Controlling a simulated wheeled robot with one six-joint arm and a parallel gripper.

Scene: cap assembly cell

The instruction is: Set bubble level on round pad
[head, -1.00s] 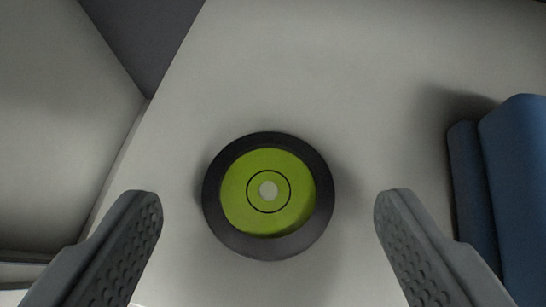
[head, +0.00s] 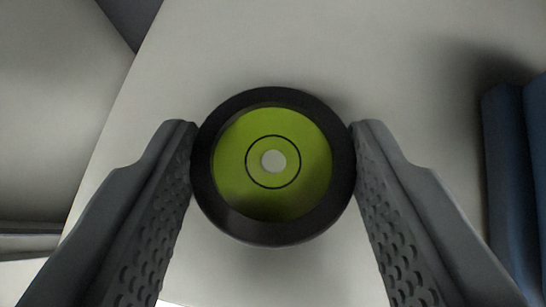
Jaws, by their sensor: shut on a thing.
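The bubble level (head: 273,190) is a round black ring with a green face, a thin black circle and a pale bubble in the middle. It sits in the centre of the head view, face towards the camera, over a light grey surface. My gripper (head: 273,155) is shut on it, with one dimpled grey finger touching its left rim and the other its right rim. I cannot tell whether the level still touches the surface below. No round pad can be made out in this view.
A blue object (head: 515,180) stands at the right edge, a short way from my right finger. The light grey surface (head: 300,45) is bare above the level. A dark area (head: 130,15) lies at the upper left, beyond the surface's edge.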

